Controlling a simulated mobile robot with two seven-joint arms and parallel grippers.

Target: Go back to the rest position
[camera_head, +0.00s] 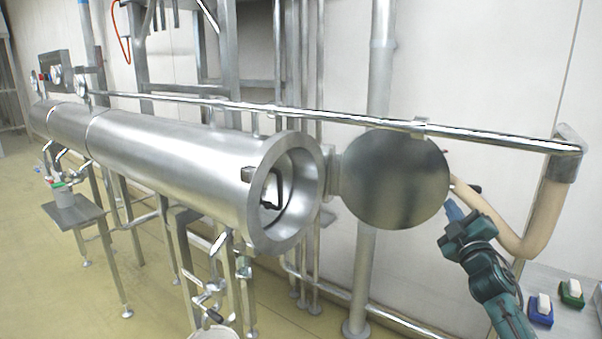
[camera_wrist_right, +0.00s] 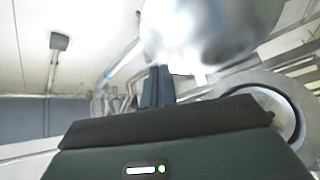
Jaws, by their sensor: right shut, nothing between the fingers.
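My right gripper (camera_head: 453,211) is at the right in the head view, at the end of my teal arm. It is just below and to the right of the round steel door (camera_head: 395,180); whether it touches the door I cannot tell. In the right wrist view the dark fingers (camera_wrist_right: 157,87) are together with nothing seen between them. A bright, blurred round metal surface (camera_wrist_right: 215,35) is behind them. The long steel cylinder (camera_head: 170,150) has its round end open, and the door hangs to the right of it. A dark handle-shaped part (camera_head: 271,190) shows in the opening. My left gripper is not in view.
A steel rail (camera_head: 330,115) runs above the cylinder to a bent tan pipe (camera_head: 540,215) beside my right arm. A grey table (camera_head: 575,322) at the lower right holds a blue item (camera_head: 540,312) and a green item (camera_head: 571,293). Open floor (camera_head: 60,290) is at the lower left.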

